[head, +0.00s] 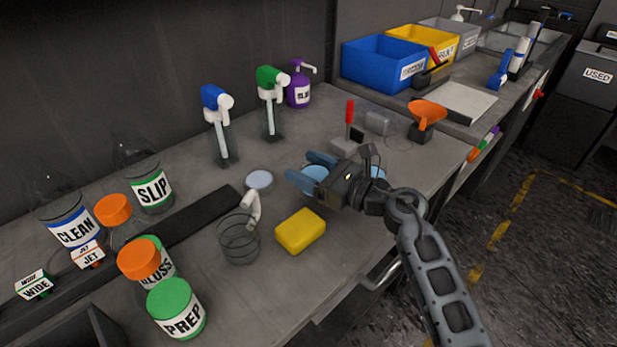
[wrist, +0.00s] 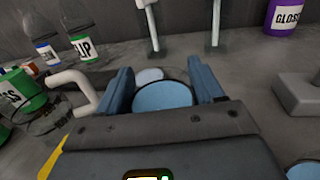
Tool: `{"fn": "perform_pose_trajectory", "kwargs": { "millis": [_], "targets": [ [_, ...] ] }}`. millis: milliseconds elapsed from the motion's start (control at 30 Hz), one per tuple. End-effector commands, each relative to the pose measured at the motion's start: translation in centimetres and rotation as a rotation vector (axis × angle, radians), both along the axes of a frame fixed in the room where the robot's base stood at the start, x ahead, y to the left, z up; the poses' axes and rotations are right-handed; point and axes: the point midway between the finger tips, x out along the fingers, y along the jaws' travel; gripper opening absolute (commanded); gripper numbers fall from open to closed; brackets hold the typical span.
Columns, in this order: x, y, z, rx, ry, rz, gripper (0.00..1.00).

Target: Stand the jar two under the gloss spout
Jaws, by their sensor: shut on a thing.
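My gripper (head: 309,172) is shut on a round thing with a pale blue top, which looks like a jar (head: 314,174). The jar also shows between the two blue fingers in the wrist view (wrist: 163,96). No number is readable on it, and its sides are mostly hidden. The purple gloss pump bottle (head: 298,92) stands at the back of the counter, its spout pointing right.
A pale disc (head: 260,179) lies left of my gripper; another blue round top (head: 377,172) is partly hidden behind it. Blue (head: 217,125) and green (head: 271,100) dispensers stand behind. A yellow sponge (head: 300,231), glass mug (head: 238,240) and red-handled tool (head: 349,125) are nearby.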

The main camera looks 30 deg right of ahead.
Motion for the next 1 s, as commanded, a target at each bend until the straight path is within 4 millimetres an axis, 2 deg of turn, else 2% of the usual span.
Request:
{"fn": "perform_pose_trajectory", "kwargs": {
  "millis": [100, 200, 633, 667, 900, 1000],
  "targets": [
    [0.0, -0.1, -1.9, 0.002, 0.003, -0.002, 0.35],
    [0.0, -0.1, -2.6, 0.000, 0.001, -0.001, 0.35],
    [0.0, -0.1, -3.2, 0.001, 0.000, -0.001, 0.35],
    [0.0, -0.1, -3.1, 0.001, 0.000, -0.001, 0.70],
    [0.0, -0.1, -3.1, 0.001, 0.000, -0.001, 0.92],
    [-0.1, -0.1, -3.1, 0.001, 0.000, 0.000, 0.92]
  ]
}}
